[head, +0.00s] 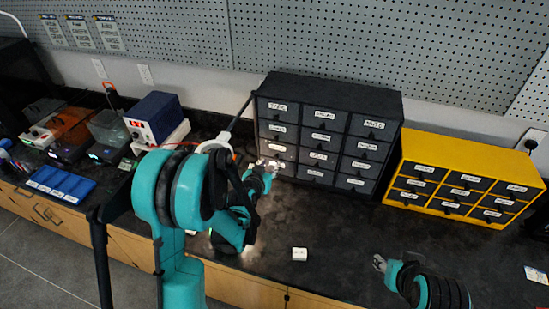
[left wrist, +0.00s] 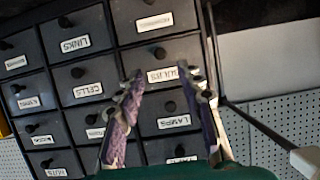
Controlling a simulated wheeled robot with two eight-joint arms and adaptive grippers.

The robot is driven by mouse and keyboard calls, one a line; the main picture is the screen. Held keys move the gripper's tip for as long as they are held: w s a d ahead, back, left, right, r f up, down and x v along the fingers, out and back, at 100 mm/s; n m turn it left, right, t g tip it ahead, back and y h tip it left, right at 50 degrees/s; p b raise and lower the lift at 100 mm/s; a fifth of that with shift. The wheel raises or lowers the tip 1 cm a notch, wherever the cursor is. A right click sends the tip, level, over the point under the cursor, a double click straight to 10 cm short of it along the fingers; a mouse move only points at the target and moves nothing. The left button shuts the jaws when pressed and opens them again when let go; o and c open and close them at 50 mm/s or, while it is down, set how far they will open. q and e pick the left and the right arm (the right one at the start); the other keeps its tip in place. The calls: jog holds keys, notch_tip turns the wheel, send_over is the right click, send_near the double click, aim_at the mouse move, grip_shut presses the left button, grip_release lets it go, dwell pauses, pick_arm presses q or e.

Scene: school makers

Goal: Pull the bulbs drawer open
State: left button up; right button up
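The black drawer cabinet (head: 331,132) stands against the pegboard in the head view. The drawer labelled "BULBS" shows in the left wrist view with its label (left wrist: 160,75) and a dark round knob (left wrist: 160,52). The drawer looks flush with its neighbours. My left gripper (head: 270,164) is at the cabinet's left column, low down. In the left wrist view its two fingers (left wrist: 164,78) stand apart on either side of the bulbs label; contact with the knob cannot be told. My right gripper (head: 380,263) is above the counter's front right, away from the cabinet; its finger gap is unclear.
A yellow drawer cabinet (head: 399,170) stands right of the black one. A small white block (head: 299,254) lies on the dark counter in front. A blue tray (head: 60,184) and bench devices (head: 152,118) stand at the left. The counter's middle front is mostly clear.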

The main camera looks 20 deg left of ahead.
aim_at(276, 157)
pick_arm(q)
jog(key=b+x, duration=0.1)
jog(key=x, duration=0.6)
jog(key=shift+f, duration=0.1)
jog(key=shift+s, duration=0.1)
grip_shut()
